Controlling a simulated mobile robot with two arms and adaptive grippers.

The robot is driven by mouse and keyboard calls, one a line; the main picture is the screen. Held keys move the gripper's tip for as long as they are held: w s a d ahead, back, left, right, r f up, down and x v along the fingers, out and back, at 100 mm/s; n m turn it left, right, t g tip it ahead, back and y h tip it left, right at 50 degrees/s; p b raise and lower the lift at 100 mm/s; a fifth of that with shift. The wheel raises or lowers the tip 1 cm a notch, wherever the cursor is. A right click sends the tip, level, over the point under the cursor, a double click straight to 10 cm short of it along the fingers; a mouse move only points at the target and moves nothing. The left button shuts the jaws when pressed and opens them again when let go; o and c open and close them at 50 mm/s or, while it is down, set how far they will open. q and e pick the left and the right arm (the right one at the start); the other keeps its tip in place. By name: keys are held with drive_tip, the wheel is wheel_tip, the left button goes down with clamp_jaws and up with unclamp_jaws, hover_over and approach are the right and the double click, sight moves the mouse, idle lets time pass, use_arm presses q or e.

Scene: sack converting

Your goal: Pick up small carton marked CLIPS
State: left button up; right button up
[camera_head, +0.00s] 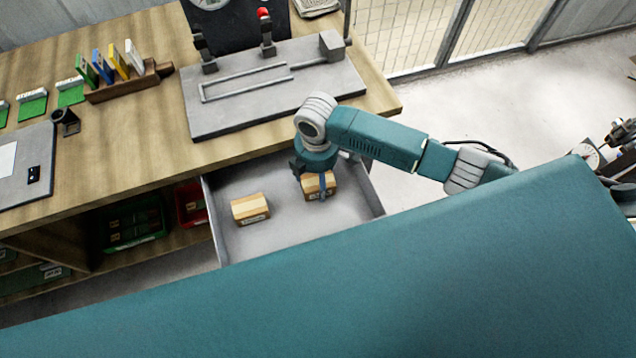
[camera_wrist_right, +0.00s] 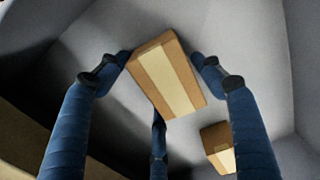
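Two small brown cartons with pale tape lie in an open grey drawer (camera_head: 352,208). One carton (camera_head: 318,186) is at the right, under my right gripper (camera_head: 314,184); the other carton (camera_head: 250,208) is to its left. Both carry small white labels that are too small to read, so I cannot tell which says CLIPS. In the right wrist view the nearer carton (camera_wrist_right: 166,76) sits between the blue fingers, which look spread around it, with a slight gap at the right finger. The other carton (camera_wrist_right: 219,148) shows at lower right. My left gripper is out of view.
The wooden bench (camera_head: 120,160) overhangs behind the drawer and bears a grey fixture plate (camera_head: 225,117). A red bin (camera_head: 190,203) and a green bin (camera_head: 135,224) stand on the shelf left of the drawer. The drawer walls are close around the gripper.

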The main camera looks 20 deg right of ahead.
drive_tip(key=c, duration=0.6)
